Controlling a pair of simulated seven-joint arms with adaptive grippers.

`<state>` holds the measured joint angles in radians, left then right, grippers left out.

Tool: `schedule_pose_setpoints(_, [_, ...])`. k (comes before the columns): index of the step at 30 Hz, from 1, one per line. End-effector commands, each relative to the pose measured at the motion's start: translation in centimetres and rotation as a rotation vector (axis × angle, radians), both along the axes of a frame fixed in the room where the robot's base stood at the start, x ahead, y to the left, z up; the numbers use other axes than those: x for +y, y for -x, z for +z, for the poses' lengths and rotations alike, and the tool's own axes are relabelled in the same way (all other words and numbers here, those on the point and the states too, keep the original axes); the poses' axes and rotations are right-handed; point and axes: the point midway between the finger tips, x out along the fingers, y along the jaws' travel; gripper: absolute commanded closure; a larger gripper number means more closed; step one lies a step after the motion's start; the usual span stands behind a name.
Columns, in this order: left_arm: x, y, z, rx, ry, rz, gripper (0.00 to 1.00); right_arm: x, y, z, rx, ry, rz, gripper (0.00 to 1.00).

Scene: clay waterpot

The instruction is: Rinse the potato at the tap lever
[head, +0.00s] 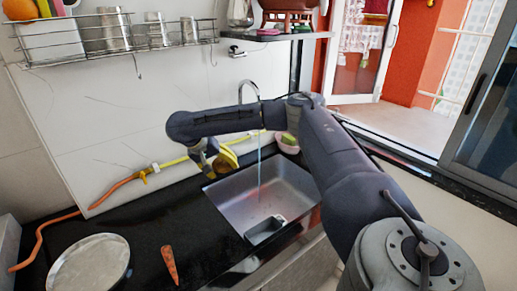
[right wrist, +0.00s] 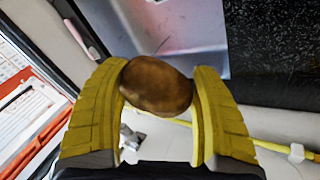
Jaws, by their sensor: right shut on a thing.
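My right gripper (head: 228,158) has yellow fingers and hangs over the back left edge of the sink (head: 225,190) in the head view. In the right wrist view, the right gripper (right wrist: 160,80) is shut on a brown potato (right wrist: 158,88), with one finger on each side. A thin stream of water (head: 259,172) falls into the sink, to the right of the gripper. I cannot pick out the tap lever. My left gripper is not in view.
A grey object (head: 265,229) lies in the sink. A carrot (head: 169,264) and a round metal plate (head: 92,265) are on the black counter at front left. A pink bowl (head: 287,145) stands behind the sink. An orange hose (head: 45,222) and yellow pipe (head: 172,162) run along the wall.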

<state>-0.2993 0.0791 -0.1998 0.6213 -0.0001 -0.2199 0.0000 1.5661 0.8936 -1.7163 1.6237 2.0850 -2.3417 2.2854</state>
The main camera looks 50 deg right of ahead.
Motion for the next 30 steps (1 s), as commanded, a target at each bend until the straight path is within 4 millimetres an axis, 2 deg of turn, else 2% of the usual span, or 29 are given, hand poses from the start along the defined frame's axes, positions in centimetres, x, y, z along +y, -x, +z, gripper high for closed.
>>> schedule_pose_setpoints(1, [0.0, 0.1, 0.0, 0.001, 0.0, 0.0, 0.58, -2.4, 0.6, 0.1, -0.008, 0.006, -0.038, 0.69])
schedule_pose_setpoints(6, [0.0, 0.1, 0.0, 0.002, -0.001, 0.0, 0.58, -8.4, 2.3, 0.8, -0.035, 0.028, -0.126, 0.69])
schedule_pose_setpoints(12, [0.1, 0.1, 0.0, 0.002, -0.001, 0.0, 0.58, -12.6, 3.9, 1.5, -0.051, 0.045, -0.189, 0.69])
schedule_pose_setpoints(20, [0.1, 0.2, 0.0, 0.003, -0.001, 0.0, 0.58, -14.5, 4.3, 1.8, -0.059, 0.052, -0.215, 0.69])
schedule_pose_setpoints(30, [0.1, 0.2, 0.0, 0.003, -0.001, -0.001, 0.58, -16.2, 2.8, 1.3, -0.058, 0.051, -0.217, 0.69])
